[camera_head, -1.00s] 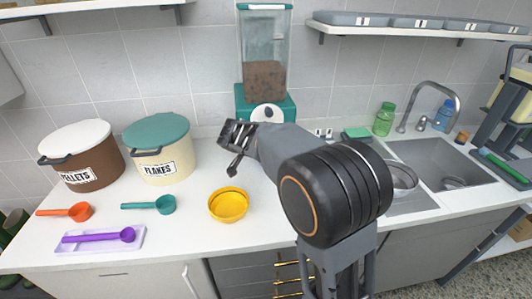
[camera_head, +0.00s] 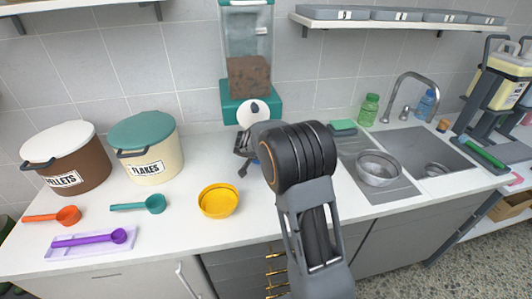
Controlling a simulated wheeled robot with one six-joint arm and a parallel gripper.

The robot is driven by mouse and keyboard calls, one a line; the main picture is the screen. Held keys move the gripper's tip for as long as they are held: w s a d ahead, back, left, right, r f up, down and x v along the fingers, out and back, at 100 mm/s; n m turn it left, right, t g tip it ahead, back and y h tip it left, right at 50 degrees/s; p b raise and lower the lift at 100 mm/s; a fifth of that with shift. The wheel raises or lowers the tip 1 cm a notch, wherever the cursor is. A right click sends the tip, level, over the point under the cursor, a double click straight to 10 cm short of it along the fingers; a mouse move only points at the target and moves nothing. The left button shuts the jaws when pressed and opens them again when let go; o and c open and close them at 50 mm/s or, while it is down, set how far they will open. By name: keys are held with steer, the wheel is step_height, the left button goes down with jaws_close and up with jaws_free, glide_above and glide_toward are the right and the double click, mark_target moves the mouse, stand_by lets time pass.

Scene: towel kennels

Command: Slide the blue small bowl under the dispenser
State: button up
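The dispenser (camera_head: 249,76) stands against the back wall, with a clear hopper of brown pellets, a teal base and a white round front. No whole blue small bowl shows. A small blue patch (camera_head: 256,162) shows beside my gripper, mostly hidden by my arm, and I cannot tell what it belongs to. My gripper (camera_head: 241,158) is low over the counter, just in front of the dispenser. My arm covers part of it, so its opening cannot be read.
A yellow bowl (camera_head: 218,203) sits in front of my gripper. Lidded pellets (camera_head: 80,168) and flakes (camera_head: 158,160) bins stand left, with orange (camera_head: 67,215), teal (camera_head: 153,204) and purple (camera_head: 116,236) scoops before them. A metal bowl (camera_head: 380,172) is beside the sink (camera_head: 425,150) at right.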

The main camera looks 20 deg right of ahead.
steer(key=shift+w+d+f, duration=0.1)
steer(key=shift+d+f, duration=0.1)
steer(key=shift+f, duration=0.05)
steer(key=shift+c, duration=0.2)
jaws_close()
